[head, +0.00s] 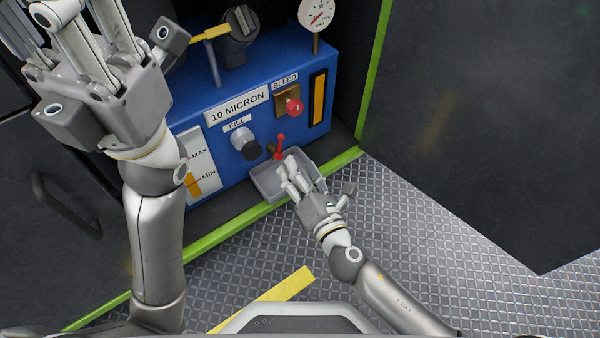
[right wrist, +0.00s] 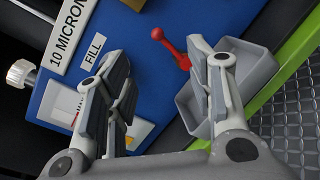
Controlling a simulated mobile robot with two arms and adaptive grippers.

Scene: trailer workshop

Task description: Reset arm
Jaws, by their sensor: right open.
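My right gripper (head: 288,172) is open and empty, low at the front of the blue unit, over the grey tray (head: 266,182). A red lever (head: 281,146) with a ball end stands just beyond its fingers. In the right wrist view the open fingers (right wrist: 158,85) stand apart, with the red lever (right wrist: 172,48) beyond them, close to the right finger; I cannot tell whether they touch. The grey tray (right wrist: 245,62) lies behind the right finger. My left gripper (head: 85,50) is raised large at the upper left; its fingertips are partly cut off, so its opening is unclear.
The blue unit (head: 185,118) carries a dark fill knob (head: 247,146), a red bleed knob (head: 293,107), a level panel (head: 198,160) and a pressure gauge (head: 317,12). A green edge (head: 215,235) runs along its front. Diamond-plate floor (head: 430,235) is clear at right.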

